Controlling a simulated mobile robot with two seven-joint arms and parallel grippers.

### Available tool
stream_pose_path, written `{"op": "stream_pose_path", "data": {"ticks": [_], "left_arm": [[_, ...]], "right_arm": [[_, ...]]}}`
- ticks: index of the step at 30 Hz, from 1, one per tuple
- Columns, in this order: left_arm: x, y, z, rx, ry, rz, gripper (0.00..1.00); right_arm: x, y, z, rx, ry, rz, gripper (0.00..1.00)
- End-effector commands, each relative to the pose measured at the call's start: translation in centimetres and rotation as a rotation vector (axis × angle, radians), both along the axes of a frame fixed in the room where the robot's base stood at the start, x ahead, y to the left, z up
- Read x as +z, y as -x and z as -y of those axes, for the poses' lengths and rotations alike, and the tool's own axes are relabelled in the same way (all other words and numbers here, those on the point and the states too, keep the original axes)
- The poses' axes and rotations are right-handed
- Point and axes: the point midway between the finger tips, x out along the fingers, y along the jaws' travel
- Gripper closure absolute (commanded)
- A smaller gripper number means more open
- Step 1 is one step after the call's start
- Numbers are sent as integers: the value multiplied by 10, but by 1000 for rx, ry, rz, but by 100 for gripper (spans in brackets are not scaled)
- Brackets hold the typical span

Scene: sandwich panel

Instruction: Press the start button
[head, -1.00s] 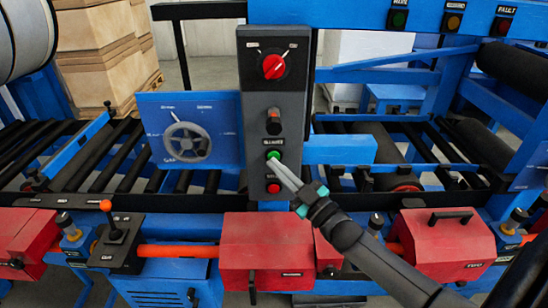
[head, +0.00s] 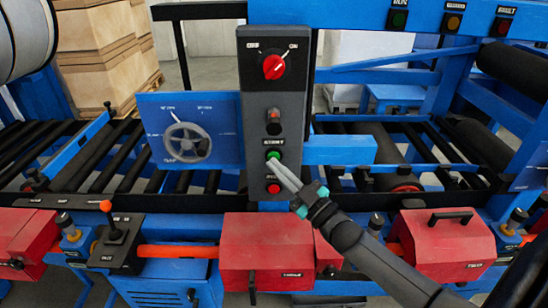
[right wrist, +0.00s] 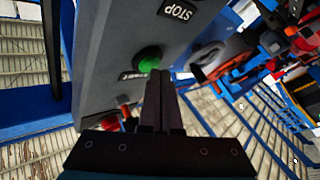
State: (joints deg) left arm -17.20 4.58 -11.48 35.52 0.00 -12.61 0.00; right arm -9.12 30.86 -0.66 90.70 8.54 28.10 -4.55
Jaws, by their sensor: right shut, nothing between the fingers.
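The start button is a green push button (head: 273,155) on the grey upright control panel (head: 258,105). It also shows in the right wrist view (right wrist: 149,63). My right gripper (head: 274,162) is shut and empty, with its fingertips at the lower edge of the green button. In the right wrist view the closed fingers (right wrist: 160,75) reach up beside the green button; I cannot tell whether they touch it. A red button (head: 273,188) sits below the green one on the panel. My left gripper is not in view.
A red rotary switch (head: 273,67) and a dark knob (head: 273,125) sit higher on the panel. A grey handwheel (head: 187,142) is on the blue plate to the left. Red housings (head: 265,255) and a lever with an orange ball (head: 106,206) stand below.

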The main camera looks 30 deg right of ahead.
Motion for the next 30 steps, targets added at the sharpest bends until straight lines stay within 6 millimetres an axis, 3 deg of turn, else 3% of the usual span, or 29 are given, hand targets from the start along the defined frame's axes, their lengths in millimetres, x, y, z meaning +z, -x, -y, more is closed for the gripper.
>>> {"op": "stream_pose_path", "data": {"ticks": [30], "left_arm": [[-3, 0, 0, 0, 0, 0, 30]], "right_arm": [[0, -8, 5, 0, -1, -1, 100]]}}
